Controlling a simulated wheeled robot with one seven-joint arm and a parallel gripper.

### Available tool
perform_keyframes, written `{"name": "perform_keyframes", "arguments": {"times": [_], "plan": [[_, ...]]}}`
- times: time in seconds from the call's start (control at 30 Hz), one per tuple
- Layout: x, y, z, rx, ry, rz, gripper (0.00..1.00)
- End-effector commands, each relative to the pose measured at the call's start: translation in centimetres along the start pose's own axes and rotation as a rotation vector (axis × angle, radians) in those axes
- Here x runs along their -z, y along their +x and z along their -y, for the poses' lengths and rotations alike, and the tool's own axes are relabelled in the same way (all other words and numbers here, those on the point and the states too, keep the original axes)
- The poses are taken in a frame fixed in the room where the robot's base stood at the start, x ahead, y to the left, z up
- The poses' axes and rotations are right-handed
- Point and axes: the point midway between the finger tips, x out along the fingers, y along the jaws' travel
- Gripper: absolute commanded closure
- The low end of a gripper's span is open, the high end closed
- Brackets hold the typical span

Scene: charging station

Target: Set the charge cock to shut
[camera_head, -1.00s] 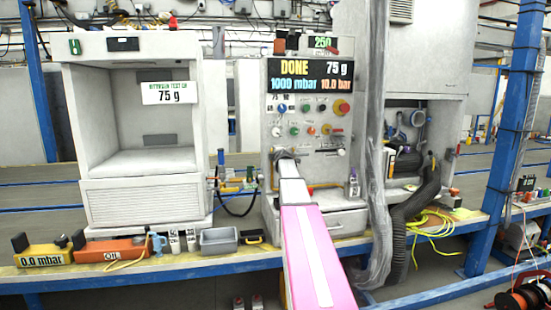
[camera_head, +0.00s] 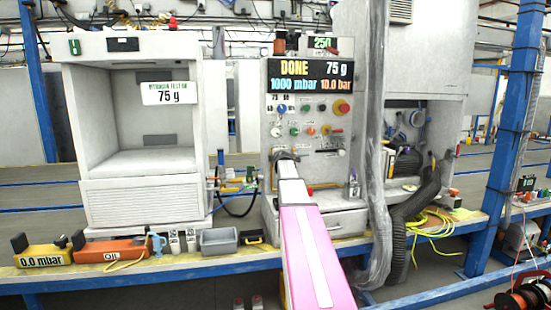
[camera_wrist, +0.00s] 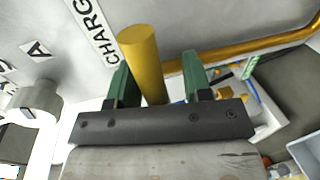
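The charge cock shows in the wrist view as a thick yellow cylindrical handle (camera_wrist: 142,58) beside a label reading "CHARG", its end cut off. My gripper (camera_wrist: 158,80) is open, with two green fingers on either side of the handle. The handle appears close to the left finger, with a clear gap to the right one. I cannot tell whether the left finger touches it. In the head view my gripper is at the front of the grey charging station (camera_head: 312,170), and my arm hides the cock. The station display (camera_head: 310,76) reads DONE, 75 g, 1000 mbar, 10.0 bar.
A yellow pipe (camera_wrist: 240,50) runs along the panel right of the handle. A grey knob (camera_wrist: 38,100) marked A sits to the left. A white test cabinet (camera_head: 140,195) stands left of the station; a black corrugated hose (camera_head: 405,220) hangs on its right.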

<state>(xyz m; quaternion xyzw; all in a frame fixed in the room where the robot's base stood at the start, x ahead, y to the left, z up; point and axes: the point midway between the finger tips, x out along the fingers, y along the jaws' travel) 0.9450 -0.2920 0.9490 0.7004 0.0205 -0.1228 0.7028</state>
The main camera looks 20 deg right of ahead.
Motion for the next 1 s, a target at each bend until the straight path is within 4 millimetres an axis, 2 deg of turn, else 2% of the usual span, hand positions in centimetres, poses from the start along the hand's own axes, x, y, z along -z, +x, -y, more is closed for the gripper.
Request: {"name": "perform_keyframes", "arguments": {"times": [0.2,0.37,0.57,0.8,1.0], "plan": [[-0.1,-0.1,-0.2,-0.003,0.002,0.001,0.55],[-0.1,-1.2,-0.2,-0.004,0.003,0.002,0.55],[0.0,-4.3,-0.1,-0.005,0.002,0.002,0.55],[0.1,-8.9,0.0,-0.002,0.001,0.001,0.55],[0.1,-10.8,0.0,-0.001,0.001,0.0,0.55]]}}
